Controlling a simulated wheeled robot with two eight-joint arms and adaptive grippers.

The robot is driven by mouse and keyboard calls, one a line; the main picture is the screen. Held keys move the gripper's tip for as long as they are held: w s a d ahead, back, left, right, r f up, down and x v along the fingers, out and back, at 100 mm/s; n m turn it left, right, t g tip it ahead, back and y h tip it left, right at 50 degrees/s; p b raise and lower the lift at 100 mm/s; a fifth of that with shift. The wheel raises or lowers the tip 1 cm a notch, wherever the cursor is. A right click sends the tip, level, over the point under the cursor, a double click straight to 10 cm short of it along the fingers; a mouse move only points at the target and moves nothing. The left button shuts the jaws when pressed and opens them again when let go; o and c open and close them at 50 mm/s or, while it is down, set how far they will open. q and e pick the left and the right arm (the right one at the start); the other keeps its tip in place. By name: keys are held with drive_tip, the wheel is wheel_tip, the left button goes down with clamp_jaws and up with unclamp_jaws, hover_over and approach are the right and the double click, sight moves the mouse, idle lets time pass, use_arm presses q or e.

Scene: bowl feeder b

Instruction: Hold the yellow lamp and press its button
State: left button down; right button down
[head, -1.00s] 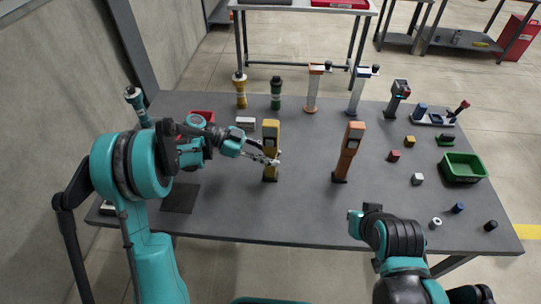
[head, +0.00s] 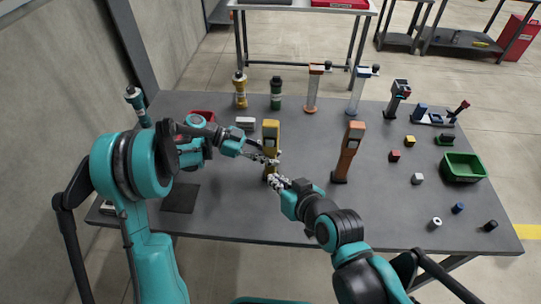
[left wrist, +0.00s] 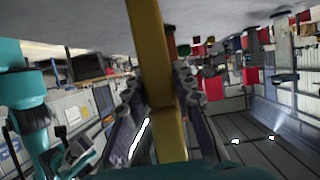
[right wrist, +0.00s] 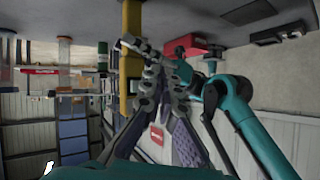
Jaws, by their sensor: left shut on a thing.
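The yellow lamp (head: 271,133) stands upright on the grey table, left of centre. My left gripper (head: 268,160) is shut around its body from the left. In the left wrist view the yellow body (left wrist: 160,70) runs between the two fingers. My right gripper (head: 276,181) is low in front of the lamp, on its right side. In the right wrist view its fingers (right wrist: 151,76) come together with nothing visible between them, close beside the yellow body (right wrist: 131,18). I cannot make out the button, and the lamp's lower part is partly hidden by the grippers.
An orange lamp-like column (head: 349,150) stands to the right. Yellow (head: 240,95) and green (head: 276,95) cylinders stand behind. A green bin (head: 463,167) and small blocks are at the right.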

drive_tip(key=a, duration=0.2)
approach(266, 147)
drive_tip(key=shift+y, duration=0.3)
drive_tip(key=shift+x, duration=2.15)
drive_tip(key=shift+f, duration=0.2)
drive_tip(key=shift+w, duration=0.35)
drive_tip(key=shift+s, duration=0.5)
drive_tip(key=s, duration=0.6)
